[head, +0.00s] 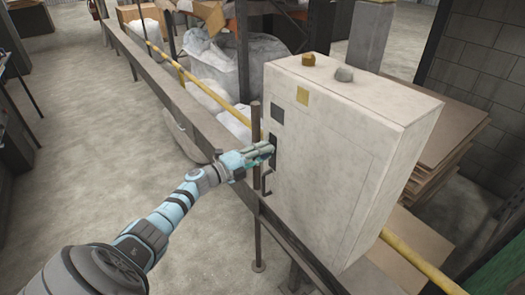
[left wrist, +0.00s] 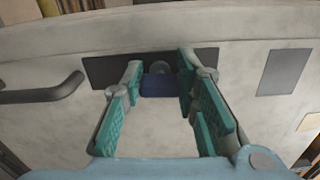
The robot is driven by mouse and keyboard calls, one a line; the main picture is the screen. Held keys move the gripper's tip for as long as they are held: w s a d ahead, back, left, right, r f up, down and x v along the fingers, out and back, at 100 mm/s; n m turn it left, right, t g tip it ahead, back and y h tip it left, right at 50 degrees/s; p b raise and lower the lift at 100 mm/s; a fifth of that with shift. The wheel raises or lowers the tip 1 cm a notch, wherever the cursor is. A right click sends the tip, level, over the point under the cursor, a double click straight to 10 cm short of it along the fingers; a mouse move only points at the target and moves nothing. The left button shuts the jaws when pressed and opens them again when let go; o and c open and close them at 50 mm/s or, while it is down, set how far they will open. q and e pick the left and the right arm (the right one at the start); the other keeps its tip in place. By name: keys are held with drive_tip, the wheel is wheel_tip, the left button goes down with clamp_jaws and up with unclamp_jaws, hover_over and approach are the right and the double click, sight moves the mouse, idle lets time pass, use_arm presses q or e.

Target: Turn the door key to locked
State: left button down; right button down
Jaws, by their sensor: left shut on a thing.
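A pale box-shaped cabinet (head: 340,165) stands on a beam, with its door facing my left arm. A dark lock plate (head: 273,141) is on the door and also shows in the left wrist view (left wrist: 104,70). The gripper hides the key in the head view. My right gripper is not in view.
A dark door handle (head: 266,182) sticks out below the plate, close to the gripper; in the left wrist view it is at left (left wrist: 42,91). A second dark plate (head: 278,113) is above. A yellow rail (head: 190,78) runs behind the beam. Floor at left is clear.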

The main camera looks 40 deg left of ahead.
use_arm(q)
drive_tip(key=shift+r+n, duration=0.1)
drive_tip(key=shift+n, duration=0.4)
drive_tip(key=c, duration=1.2)
unclamp_jaws()
drive_tip(key=shift+w, duration=0.1)
drive_tip(key=shift+c, duration=0.2)
drive_tip(key=v, duration=1.2)
